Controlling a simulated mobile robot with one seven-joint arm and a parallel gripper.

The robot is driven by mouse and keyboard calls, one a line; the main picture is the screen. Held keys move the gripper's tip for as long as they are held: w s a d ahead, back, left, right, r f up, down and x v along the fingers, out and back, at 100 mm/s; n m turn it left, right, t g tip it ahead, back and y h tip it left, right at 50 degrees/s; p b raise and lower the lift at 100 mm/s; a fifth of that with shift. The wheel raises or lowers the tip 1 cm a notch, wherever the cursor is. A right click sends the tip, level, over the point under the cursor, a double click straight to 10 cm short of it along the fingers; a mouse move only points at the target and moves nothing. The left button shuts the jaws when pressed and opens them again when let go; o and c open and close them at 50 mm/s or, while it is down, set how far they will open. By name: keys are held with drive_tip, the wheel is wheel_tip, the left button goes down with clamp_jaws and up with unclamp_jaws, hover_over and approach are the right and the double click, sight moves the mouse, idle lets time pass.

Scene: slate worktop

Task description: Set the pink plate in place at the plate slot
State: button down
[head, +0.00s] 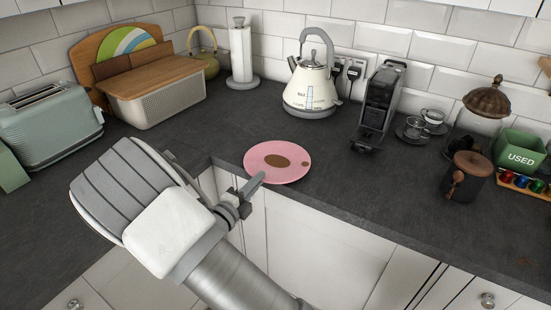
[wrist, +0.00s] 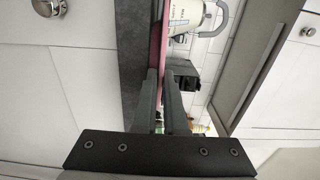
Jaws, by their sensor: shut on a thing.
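The pink plate (head: 265,152), with a brown centre and a small brown spot on its rim, is level at the worktop's front edge in the head view. My gripper (head: 254,183) is shut on its near-left rim. In the wrist view the plate (wrist: 156,45) shows edge-on as a thin pink strip running down between the fingers of my gripper (wrist: 163,90). I cannot tell whether it touches the worktop or hangs just above it. I cannot make out the plate slot in either view.
The cream kettle (head: 309,92) stands behind the plate on the slate worktop (head: 350,190). A black coffee machine (head: 380,100) is to its right, and a brown-lidded jar (head: 468,180) stands farther right. A green toaster (head: 48,125) and bread bin (head: 155,100) are at left. Worktop around the plate is clear.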

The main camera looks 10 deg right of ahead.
drive_tip(key=shift+r, duration=0.2)
drive_tip(key=shift+r+p, duration=1.3)
drive_tip(key=shift+p, duration=0.5)
drive_tip(key=s+a+r+p, duration=0.3)
drive_tip(key=s+a+p, duration=0.3)
drive_tip(key=s, duration=0.2)
idle(0.4)
